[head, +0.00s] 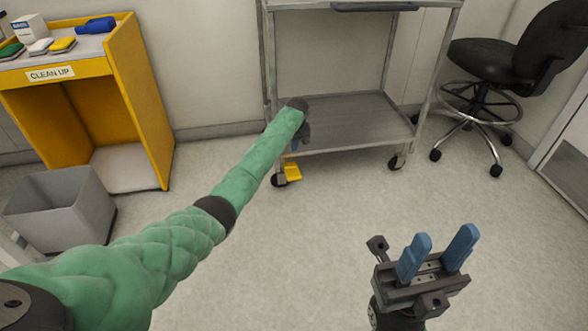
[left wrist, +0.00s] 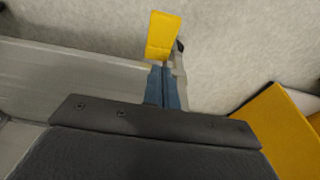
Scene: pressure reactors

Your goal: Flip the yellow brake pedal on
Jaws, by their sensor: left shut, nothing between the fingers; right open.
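The yellow brake pedal (head: 292,172) sits low at the caster on the near left corner of a metal cart (head: 345,120). In the left wrist view the pedal (left wrist: 163,36) shows just beyond my fingertips. My left gripper (head: 295,145) is mostly hidden behind its own wrist in the head view, and its blue fingers sit just above the pedal. In the left wrist view the fingers (left wrist: 162,72) are shut together and empty. I cannot tell whether they touch the pedal. My right gripper (head: 440,242) is open and empty over the floor at the lower right.
A yellow clean-up station (head: 148,110) stands at the left, with a grey bin (head: 62,205) by it. A black swivel chair (head: 500,62) stands right of the cart. The floor (head: 300,245) in front of the cart is clear.

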